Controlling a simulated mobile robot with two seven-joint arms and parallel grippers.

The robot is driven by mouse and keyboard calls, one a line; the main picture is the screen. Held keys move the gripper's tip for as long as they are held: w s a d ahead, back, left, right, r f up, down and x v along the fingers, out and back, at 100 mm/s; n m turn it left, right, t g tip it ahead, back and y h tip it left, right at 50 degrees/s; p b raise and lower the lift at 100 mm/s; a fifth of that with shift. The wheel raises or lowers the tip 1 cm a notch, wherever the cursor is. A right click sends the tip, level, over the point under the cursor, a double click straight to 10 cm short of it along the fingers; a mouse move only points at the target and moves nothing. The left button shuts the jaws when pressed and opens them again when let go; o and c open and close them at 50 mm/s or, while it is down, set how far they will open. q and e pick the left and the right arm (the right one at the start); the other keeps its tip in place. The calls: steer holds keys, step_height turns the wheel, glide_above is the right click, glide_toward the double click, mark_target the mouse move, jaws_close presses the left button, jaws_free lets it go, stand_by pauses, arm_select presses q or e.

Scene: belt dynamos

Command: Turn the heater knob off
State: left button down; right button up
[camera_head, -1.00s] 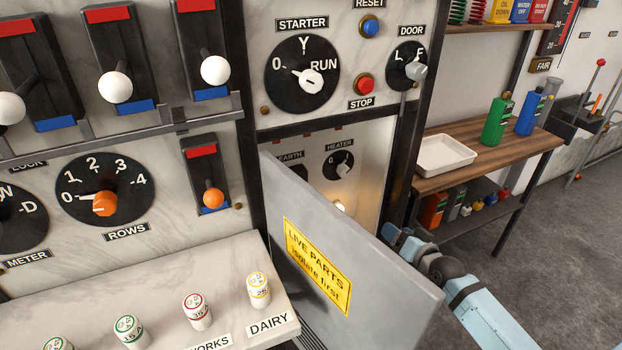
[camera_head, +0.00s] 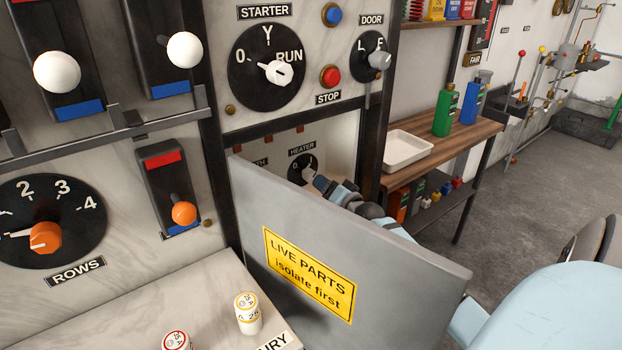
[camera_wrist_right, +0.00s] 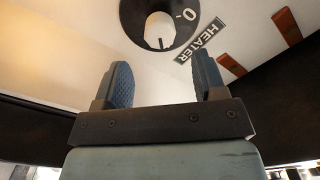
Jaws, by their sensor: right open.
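The heater knob (camera_head: 307,172) is a pale knob on a black dial marked 0, under the HEATER label, in a recess behind the open grey door (camera_head: 350,240). My right gripper (camera_head: 316,182) reaches over the door's top edge, close in front of the knob and partly over it. In the right wrist view the knob (camera_wrist_right: 159,27) lies ahead of my open, empty fingers (camera_wrist_right: 163,75), apart from them. Its dark line there points away from the 0. The door hides the recess's lower part. My left gripper is not in view.
The door, with a yellow LIVE PARTS sign (camera_head: 309,275), stands close below my right forearm. The starter dial (camera_head: 268,68), red stop button (camera_head: 330,76) and door handle knob (camera_head: 379,60) are above the recess. A white tray (camera_head: 407,150) stands on the shelf at right.

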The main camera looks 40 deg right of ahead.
mark_target(313, 177)
steer(key=w, duration=0.4)
steer(key=w+b, duration=0.1)
steer(key=w, duration=0.2)
steer(key=shift+d, duration=0.35)
steer(key=c, duration=0.9)
